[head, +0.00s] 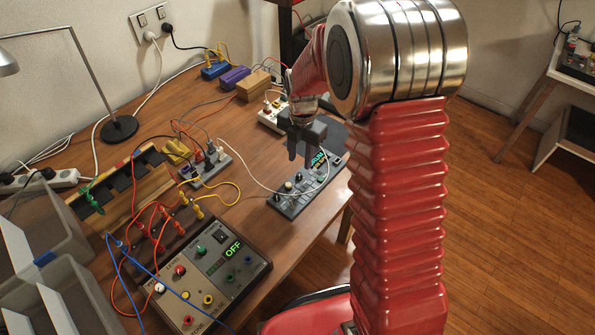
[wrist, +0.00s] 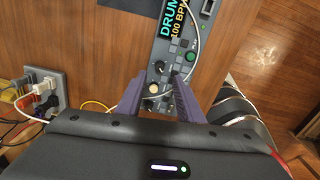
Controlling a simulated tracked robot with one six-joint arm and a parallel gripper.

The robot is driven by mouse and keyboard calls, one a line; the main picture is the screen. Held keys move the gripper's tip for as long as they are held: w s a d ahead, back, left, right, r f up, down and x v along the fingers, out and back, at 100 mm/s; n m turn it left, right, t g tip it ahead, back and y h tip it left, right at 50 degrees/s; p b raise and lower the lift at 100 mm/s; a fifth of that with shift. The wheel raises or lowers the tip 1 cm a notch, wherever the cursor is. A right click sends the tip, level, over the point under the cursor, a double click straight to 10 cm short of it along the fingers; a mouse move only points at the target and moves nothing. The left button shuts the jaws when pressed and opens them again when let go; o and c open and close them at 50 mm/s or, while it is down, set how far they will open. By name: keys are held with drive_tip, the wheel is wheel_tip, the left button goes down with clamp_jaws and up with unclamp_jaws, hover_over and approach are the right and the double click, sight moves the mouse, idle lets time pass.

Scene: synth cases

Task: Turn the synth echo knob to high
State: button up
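A grey device with a small screen (head: 318,161) reading DRUM and 100 BPM lies near the table's right edge; in the wrist view its panel (wrist: 185,62) has a pale knob (wrist: 153,88) and a dark knob (wrist: 160,67). My gripper (head: 299,157) is open above it, with empty fingers on either side of the knobs in the wrist view (wrist: 156,82). A second device, a beige panel (head: 262,268) with red (head: 180,270) and green (head: 201,250) knobs, stands at the front; its display reads OFF. I cannot read an echo label on either device.
A white cable (head: 250,184) crosses the table and runs over the grey device. A grey cabled block (head: 212,165) stands left of it. A wooden rack (head: 128,190), clear bins (head: 40,262) and a lamp (head: 118,128) are at the left. Bare table lies between the two devices.

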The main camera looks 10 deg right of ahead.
sight(300, 174)
wheel_tip(300, 174, down, 7)
drive_tip(key=shift+a, duration=0.1)
drive_tip(key=shift+c, duration=0.7)
clamp_jaws()
drive_tip(key=shift+a, duration=0.25)
drive_tip(key=shift+d, duration=0.3)
